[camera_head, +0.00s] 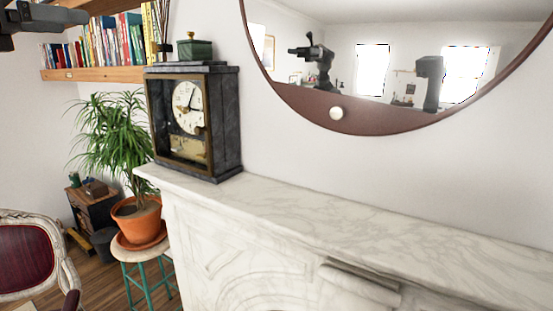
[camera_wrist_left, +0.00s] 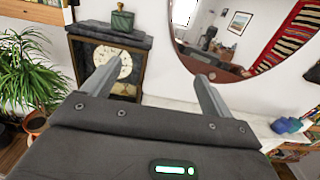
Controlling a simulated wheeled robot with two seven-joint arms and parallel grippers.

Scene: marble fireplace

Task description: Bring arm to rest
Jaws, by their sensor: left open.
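My left gripper (camera_head: 78,16) shows at the top left corner of the head view, high up in front of the bookshelf, with part of it cut off by the frame. In the left wrist view its two fingers (camera_wrist_left: 158,74) stand wide apart with nothing between them. The gripper is open and empty. Behind the fingers in that view are the dark mantel clock (camera_wrist_left: 108,62) and the round mirror (camera_wrist_left: 225,68). My right gripper is not in either view.
The clock (camera_head: 205,125), with a small green box (camera_head: 195,48) on top, stands at the left end of the marble mantel (camera_head: 340,225). A potted plant (camera_head: 138,218) on a stool and a chair (camera_head: 30,255) stand at left.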

